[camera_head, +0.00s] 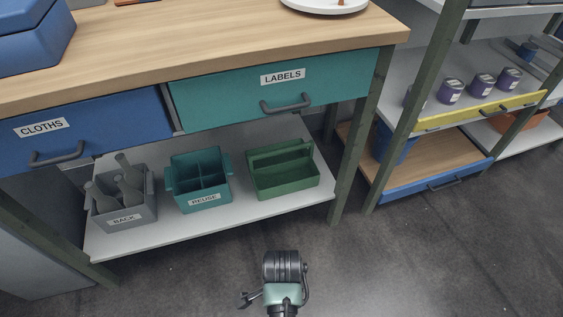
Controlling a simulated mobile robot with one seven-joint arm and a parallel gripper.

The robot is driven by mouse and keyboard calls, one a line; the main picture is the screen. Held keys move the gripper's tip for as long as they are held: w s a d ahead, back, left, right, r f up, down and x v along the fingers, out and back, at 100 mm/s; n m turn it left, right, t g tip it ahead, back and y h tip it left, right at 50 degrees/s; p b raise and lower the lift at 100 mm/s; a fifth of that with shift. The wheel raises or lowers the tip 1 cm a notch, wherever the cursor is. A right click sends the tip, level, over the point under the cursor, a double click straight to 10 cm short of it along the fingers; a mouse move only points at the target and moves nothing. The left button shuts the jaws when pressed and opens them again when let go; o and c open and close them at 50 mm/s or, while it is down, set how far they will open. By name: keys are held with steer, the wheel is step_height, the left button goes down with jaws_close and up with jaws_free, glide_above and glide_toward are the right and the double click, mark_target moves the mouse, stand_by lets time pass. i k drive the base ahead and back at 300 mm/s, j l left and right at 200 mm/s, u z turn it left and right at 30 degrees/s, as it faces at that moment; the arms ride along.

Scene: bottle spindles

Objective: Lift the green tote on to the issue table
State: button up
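The green tote (290,183) is an open box with a raised carrying handle along its middle. It sits upright on the right part of the grey lower shelf (260,207), under the wooden-topped bench (190,50), and looks empty. My arm's dark, rounded end (283,270) shows at the bottom middle, over the floor, well in front of the tote and apart from it. A small dark part sticks out on its left; I cannot make out the fingers. No table is marked as the issue table; I cannot tell which one it is.
Left of the tote stand a teal REUSE crate (203,200) with dividers and a grey BACK crate (124,216) holding grey bottles. The LABELS drawer (330,91) and CLOTHS drawer (105,136) hang above, shut. A bench leg (352,160) stands right of the tote. The near floor is clear.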

mark_target(280, 169)
steer(key=i, duration=1.7)
